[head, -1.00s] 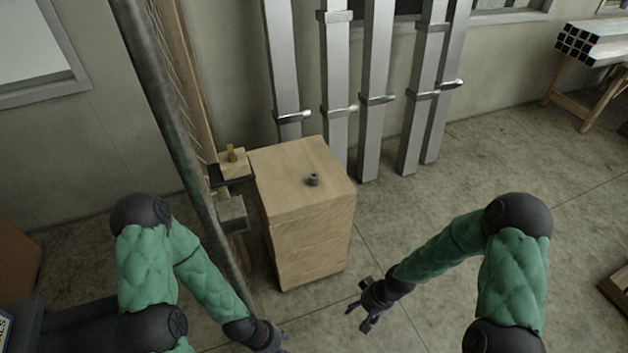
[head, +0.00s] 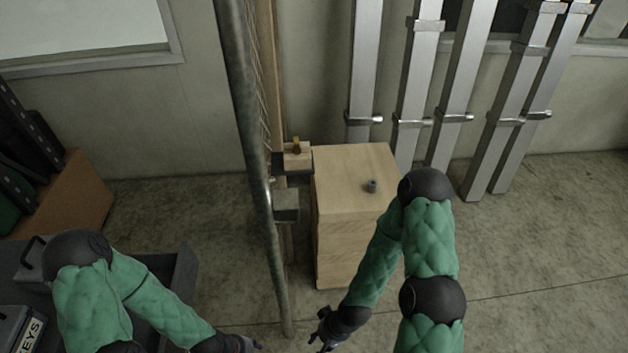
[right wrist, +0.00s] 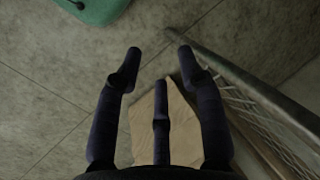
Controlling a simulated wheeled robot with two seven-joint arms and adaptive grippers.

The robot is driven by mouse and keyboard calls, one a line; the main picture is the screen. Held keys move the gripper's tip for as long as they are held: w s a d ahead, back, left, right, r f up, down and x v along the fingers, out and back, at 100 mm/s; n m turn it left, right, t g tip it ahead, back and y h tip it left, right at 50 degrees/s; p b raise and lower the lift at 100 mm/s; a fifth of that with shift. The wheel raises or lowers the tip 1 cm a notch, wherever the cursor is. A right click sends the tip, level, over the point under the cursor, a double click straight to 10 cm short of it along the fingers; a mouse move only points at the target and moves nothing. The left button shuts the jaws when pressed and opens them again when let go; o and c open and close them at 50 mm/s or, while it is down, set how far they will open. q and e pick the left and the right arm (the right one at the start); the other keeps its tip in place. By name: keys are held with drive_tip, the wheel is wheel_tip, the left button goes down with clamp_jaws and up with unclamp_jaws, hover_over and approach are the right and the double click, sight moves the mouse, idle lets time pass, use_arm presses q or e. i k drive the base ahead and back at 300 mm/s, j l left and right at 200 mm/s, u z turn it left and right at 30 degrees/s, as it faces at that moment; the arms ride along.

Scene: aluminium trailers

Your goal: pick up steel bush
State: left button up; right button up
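The steel bush (head: 371,186) is a small dark grey ring-like piece. It stands on top of a pale wooden block (head: 338,215) in the head view, close to the block's right edge. My right gripper (head: 318,340) is low in front of the block, apart from the bush. In the right wrist view its fingers (right wrist: 158,60) are spread and empty, with the wooden block (right wrist: 180,120) partly seen behind them; the bush does not show there. My left gripper (head: 250,346) is at the bottom edge of the head view, left of the right one, and its fingers are mostly cut off.
A grey pole (head: 245,130) with a wire mesh rises left of the block. A small shelf with a brass-coloured piece (head: 296,147) adjoins the block's left side. Tall aluminium tubes (head: 410,90) lean on the wall behind. A dark bin (head: 188,285) stands at left.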

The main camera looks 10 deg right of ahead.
sight(372, 187)
drive_tip(key=l+u, duration=0.95)
drive_tip(key=l, duration=0.15)
drive_tip(key=k+l+u, duration=0.15)
drive_tip(key=l+u, duration=0.3)
drive_tip(key=k+l+u, duration=0.2)
drive_tip(key=l+u, duration=0.25)
drive_tip(key=l, duration=0.15)
